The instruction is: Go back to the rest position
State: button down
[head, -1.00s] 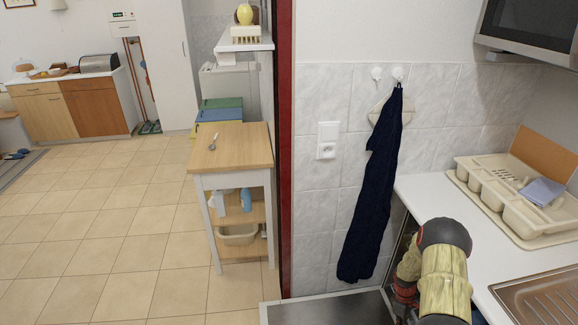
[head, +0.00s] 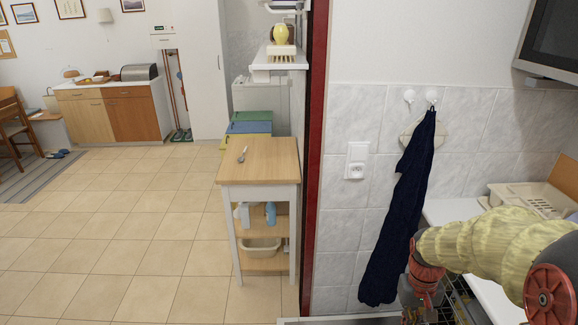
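My arm reaches in from the right edge in the head view, its links covered in a pale yellow sleeve. My gripper (head: 420,302) hangs below the red wrist at the lower right, pointing down. It is in front of the kitchen counter, close to the lower part of the dark blue towel (head: 402,205) in the picture. The fingers are small and partly lost against the dark background, so I cannot tell whether they are open or shut. I see no object in them.
The white counter (head: 450,211) with a beige dish rack (head: 528,199) is behind my arm. A dark appliance (head: 553,40) hangs above it. A small wooden-topped cart (head: 259,160) stands beside the red door edge (head: 314,150). The tiled floor (head: 130,220) at left is open.

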jog(key=s+a+r+t, duration=0.2)
jog(key=s+a+r, duration=0.1)
jog(key=r, duration=0.3)
jog(key=s+a+r+n+t+p, duration=0.1)
jog(key=s+a+r+t, duration=0.1)
jog(key=s+a+r, duration=0.2)
jog(key=s+a+r+t, duration=0.2)
jog(key=s+a+r, duration=0.2)
jog(key=r, duration=0.6)
jog(key=shift+s+a+n+t+y, duration=0.2)
jog(key=shift+a+n+t+y, duration=0.15)
jog(key=shift+a, duration=0.65)
jog(key=shift+r, duration=0.1)
